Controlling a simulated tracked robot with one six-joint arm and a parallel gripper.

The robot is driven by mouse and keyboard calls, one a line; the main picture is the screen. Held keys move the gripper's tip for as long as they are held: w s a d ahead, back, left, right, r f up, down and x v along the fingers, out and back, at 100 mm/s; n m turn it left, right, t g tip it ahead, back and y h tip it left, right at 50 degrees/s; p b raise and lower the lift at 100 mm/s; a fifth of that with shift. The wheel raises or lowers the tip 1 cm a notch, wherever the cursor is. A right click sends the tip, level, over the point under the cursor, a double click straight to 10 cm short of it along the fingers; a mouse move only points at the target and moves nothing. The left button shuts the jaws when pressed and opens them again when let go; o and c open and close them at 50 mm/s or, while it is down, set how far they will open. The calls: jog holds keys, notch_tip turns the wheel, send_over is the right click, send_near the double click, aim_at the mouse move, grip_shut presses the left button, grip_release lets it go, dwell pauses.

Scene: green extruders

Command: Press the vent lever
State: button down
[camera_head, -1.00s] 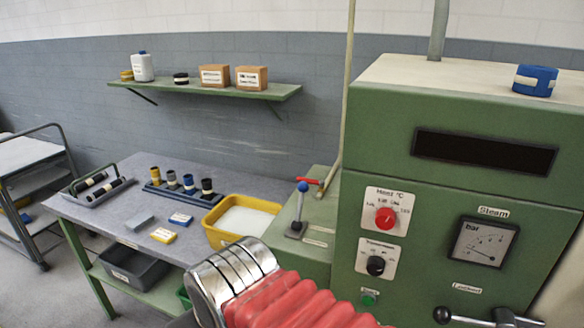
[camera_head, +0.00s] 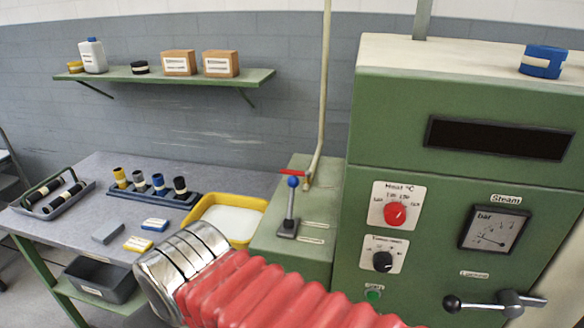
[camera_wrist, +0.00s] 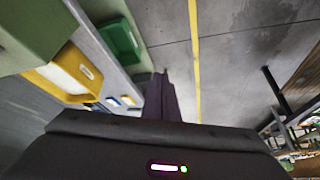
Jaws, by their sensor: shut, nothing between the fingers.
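A lever with a blue ball knob (camera_head: 292,183) stands upright on the green housing (camera_head: 307,262) left of the machine. Small label plates lie beside it, too small to read, so I cannot tell if it is the vent lever. Another lever with a black ball (camera_head: 453,303) sits low on the machine front at right. My gripper (camera_wrist: 160,76) shows in the wrist view, shut and empty, above the floor and apart from both levers. In the head view my red-sleeved arm hides part of the foreground, and the gripper is not visible there.
A red-handled valve (camera_head: 293,172) and upright pipe stand behind the blue-knobbed lever. A yellow tray (camera_head: 247,240) is left of the housing on the workbench (camera_head: 85,226). A green bin (camera_wrist: 121,40) shows in the wrist view. The floor (camera_wrist: 237,60) there is open.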

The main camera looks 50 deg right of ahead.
jog(key=shift+r, duration=0.1)
jog(key=w+d+r+m+g, duration=0.1)
jog(key=w+d+r+m, duration=0.1)
jog(key=w+d+r, duration=0.3)
jog(key=w+d+r+m+g+h, duration=0.15)
jog(key=d+r, duration=0.25)
jog(key=d, duration=0.4)
jog(key=w+d+r+m, duration=0.3)
jog(key=w+d+r, duration=0.1)
jog(key=d, duration=0.2)
jog(key=s+d+r+m+g, duration=0.1)
jog(key=d+m, duration=0.1)
jog(key=d, duration=1)
jog(key=s+d+r+m+g, duration=0.1)
jog(key=s+d+m, duration=0.1)
jog(key=d, duration=1.1)
jog(key=shift+s+d+r+m+y, duration=0.15)
jog(key=shift+d+r+m+y, duration=0.2)
jog(key=shift+y, duration=0.1)
jog(key=shift+a+f, duration=0.1)
jog(key=shift+f, duration=0.05)
notch_tip(320, 180, down, 9)
jog(key=s+a, duration=0.1)
jog(key=a, duration=0.1)
jog(key=shift+a, duration=0.4)
